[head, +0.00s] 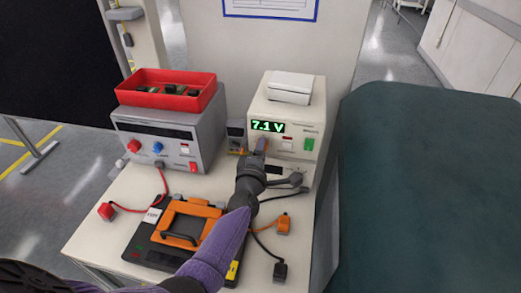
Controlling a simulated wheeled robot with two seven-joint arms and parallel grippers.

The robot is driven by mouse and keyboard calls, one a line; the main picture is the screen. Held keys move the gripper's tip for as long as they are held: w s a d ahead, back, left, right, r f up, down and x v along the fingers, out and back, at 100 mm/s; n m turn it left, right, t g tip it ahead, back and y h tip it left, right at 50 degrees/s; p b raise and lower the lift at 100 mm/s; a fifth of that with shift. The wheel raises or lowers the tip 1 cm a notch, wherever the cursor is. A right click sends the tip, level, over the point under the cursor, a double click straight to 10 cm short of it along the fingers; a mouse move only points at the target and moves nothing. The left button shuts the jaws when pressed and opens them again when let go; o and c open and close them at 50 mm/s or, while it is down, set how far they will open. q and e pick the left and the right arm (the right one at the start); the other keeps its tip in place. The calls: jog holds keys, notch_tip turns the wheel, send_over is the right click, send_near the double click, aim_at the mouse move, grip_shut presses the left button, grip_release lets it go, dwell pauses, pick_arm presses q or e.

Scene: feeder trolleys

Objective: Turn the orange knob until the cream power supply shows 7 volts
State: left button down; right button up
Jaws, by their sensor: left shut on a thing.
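The cream power supply (313,112) stands at the back right of the white table. Its green display (268,127) reads 7.1 V. My left gripper (257,147) reaches up to the front panel, just below the display, and is shut on the orange knob. The knob is mostly hidden by the gripper, so its pointer cannot be read. A green switch (309,144) is on the panel to the right. My right gripper is not in view.
A grey power supply (165,155) with a red tray (166,90) on top stands to the left. A black and orange device (150,246) lies in front, with cables and clips around my arm. A large dark green surface (430,190) fills the right.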

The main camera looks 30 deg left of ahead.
pick_arm(q)
jog(key=shift+c, duration=1.3)
grip_release()
jog(key=p+v, duration=0.2)
jog(key=v, duration=0.8)
